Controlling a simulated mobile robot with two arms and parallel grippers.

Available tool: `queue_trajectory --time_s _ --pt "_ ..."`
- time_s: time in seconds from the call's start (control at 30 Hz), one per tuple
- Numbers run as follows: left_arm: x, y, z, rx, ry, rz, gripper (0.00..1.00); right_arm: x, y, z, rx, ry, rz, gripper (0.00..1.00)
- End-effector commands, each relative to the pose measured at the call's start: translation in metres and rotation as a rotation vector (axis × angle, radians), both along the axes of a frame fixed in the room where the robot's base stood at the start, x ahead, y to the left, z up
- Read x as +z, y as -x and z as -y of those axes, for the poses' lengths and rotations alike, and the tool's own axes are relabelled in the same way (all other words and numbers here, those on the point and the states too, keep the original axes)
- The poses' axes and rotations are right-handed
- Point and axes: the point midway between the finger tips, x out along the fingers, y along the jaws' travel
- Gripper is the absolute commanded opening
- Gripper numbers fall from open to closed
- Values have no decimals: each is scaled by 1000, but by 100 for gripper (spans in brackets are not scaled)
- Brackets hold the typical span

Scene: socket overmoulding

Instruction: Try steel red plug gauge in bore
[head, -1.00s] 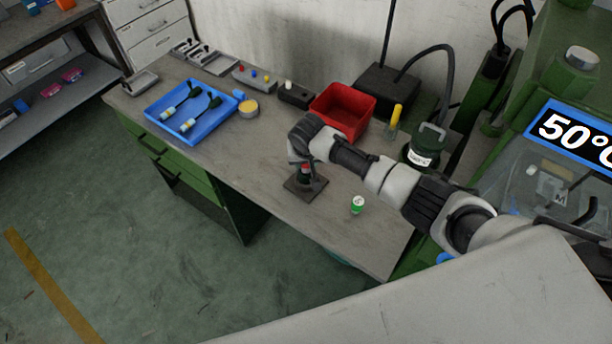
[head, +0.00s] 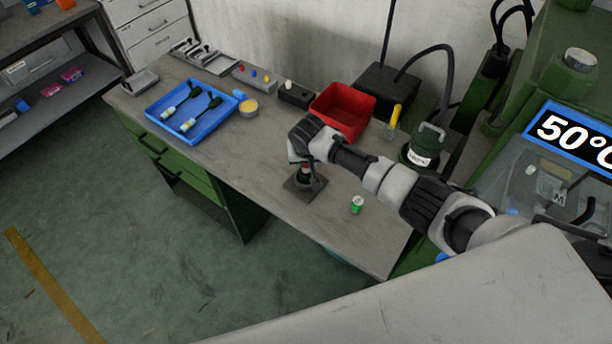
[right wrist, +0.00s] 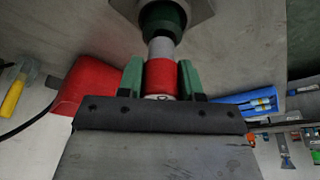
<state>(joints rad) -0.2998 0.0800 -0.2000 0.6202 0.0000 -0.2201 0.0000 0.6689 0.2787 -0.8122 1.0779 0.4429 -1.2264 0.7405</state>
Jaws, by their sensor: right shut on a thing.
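My right gripper (right wrist: 160,82) is shut on the red plug gauge (right wrist: 161,74), with a green finger on each side of its red grip. The gauge's bare steel end (right wrist: 161,48) points at a dark green socket (right wrist: 162,20) and meets its mouth in the right wrist view. I cannot tell how deep the steel end sits in the bore. The socket stands on a dark square base plate (head: 297,189) on the bench. In the head view my right gripper (head: 306,174) is over this plate, largely hiding the socket. My left gripper is not in view.
A green cylinder with a white top (head: 357,205) stands right of the plate on the bench (head: 250,165). Behind are a red bin (head: 345,108), a yellow-handled tool (head: 396,114) and a dark green pot (head: 420,150). A blue tray (head: 183,124) with tools lies at left.

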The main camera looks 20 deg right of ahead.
Motion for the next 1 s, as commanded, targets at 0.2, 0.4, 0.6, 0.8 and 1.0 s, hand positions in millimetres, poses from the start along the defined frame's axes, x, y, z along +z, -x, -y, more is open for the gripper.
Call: queue_trajectory --time_s 0.2,0.4,0.6,0.8,1.0 --pt "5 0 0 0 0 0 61 1 0 -1 0 -2 0 8" --pt "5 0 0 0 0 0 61 0 0 -1 0 -2 0 8" --pt "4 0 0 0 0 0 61 -1 0 -1 0 -1 0 8" --pt "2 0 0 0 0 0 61 -4 0 -1 0 -1 0 8" --pt "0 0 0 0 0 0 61 -7 0 -1 0 -1 0 8"
